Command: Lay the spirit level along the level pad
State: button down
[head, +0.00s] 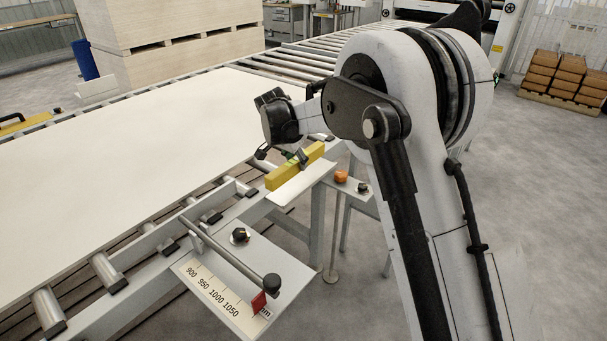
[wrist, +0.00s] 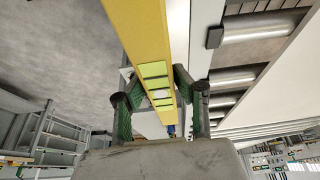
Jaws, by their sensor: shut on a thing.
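The spirit level (head: 283,176) is a yellow bar with bright green vial windows, which show in the wrist view (wrist: 141,38). My gripper (head: 292,156) is shut on it near its middle, one finger on each side in the wrist view (wrist: 155,92). In the head view the bar runs roughly parallel to the pale plate that looks like the level pad (head: 302,187), at its side toward the rollers. I cannot tell whether the bar touches the plate. The gripper covers part of the bar, and the bar hides part of the plate.
A large white board (head: 130,150) lies on the roller table to the left. An orange button (head: 341,177) and a dark knob (head: 362,188) are right of the plate.

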send_over(307, 178)
jog(key=s, duration=0.1)
jog(key=f, duration=0.1)
jog(key=a+f, duration=0.1)
jog(key=f, duration=0.1)
jog(key=shift+f, duration=0.1)
jog(key=shift+f+b, duration=0.3)
jog(key=shift+f, duration=1.65)
jog(key=shift+f, duration=0.2)
jog(key=c, duration=1.4)
grip_release()
jog(key=shift+r, duration=0.1)
